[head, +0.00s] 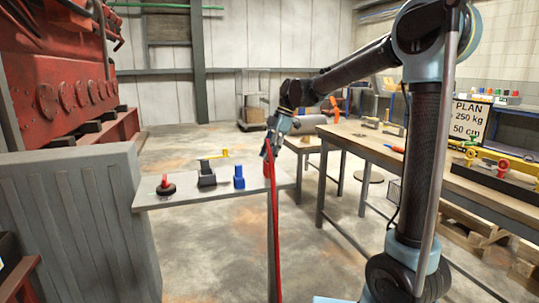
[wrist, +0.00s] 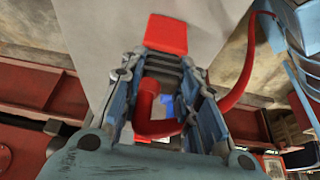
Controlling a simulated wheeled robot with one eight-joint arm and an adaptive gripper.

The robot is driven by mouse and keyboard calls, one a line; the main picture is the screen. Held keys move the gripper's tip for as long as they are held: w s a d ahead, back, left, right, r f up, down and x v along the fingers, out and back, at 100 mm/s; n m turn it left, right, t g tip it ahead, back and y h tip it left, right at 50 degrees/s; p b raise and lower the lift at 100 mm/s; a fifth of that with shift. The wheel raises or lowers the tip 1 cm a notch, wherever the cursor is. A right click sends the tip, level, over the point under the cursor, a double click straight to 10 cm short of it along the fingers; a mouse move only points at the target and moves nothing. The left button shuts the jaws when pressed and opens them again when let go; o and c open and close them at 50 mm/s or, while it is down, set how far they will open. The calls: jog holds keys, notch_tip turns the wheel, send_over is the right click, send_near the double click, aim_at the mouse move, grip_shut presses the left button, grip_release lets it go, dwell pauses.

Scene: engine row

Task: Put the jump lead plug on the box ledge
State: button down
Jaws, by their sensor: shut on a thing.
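My gripper (head: 269,148) is shut on the red jump lead plug (head: 267,168), at the right end of the grey box ledge (head: 190,198). In the wrist view the plug's red block (wrist: 166,35) shows at the fingertips of my gripper (wrist: 165,62). The red lead (head: 274,235) hangs down past the ledge's edge in the head view. In the wrist view it loops between the fingers and off to the right (wrist: 243,75). I cannot tell whether the plug touches the ledge.
The grey ribbed box (head: 75,215) is at left. A wooden workbench (head: 375,150) stands to the right.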

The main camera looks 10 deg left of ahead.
jog(key=c, duration=1.2)
grip_release()
jog(key=v, duration=1.2)
jog(key=s+d+f+m+t, duration=0.1)
jog(key=s+d+f+m, duration=0.15)
jog(key=d, duration=0.45)
jog(key=s+d+f+m+t, duration=0.1)
jog(key=s+d+f+m, duration=0.1)
jog(key=s+d+m, duration=0.3)
jog(key=s+d+f+m+t+h, duration=0.1)
jog(key=s+d+f+m, duration=0.4)
jog(key=d+f, duration=0.3)
jog(key=s+d+f+m+h, duration=0.1)
jog(key=s+d+f+m, duration=0.5)
jog(key=s+d+f, duration=0.1)
jog(key=s+d+f+m+t+h, duration=0.1)
jog(key=s+d+f+m+h, duration=0.1)
jog(key=s+d+f+m, duration=0.3)
jog(key=shift+s+d+f+m+t, duration=0.1)
jog(key=shift+s+d+f, duration=0.2)
jog(key=shift+d+f, duration=0.45)
jog(key=shift+s+d+f+m+t, duration=0.15)
jog(key=shift+s+d+f, duration=0.15)
jog(key=shift+d+f, duration=0.45)
jog(key=shift+s+d+f+m+t, duration=0.1)
jog(key=shift+s+d+f, duration=0.3)
jog(key=shift+f, duration=0.6)
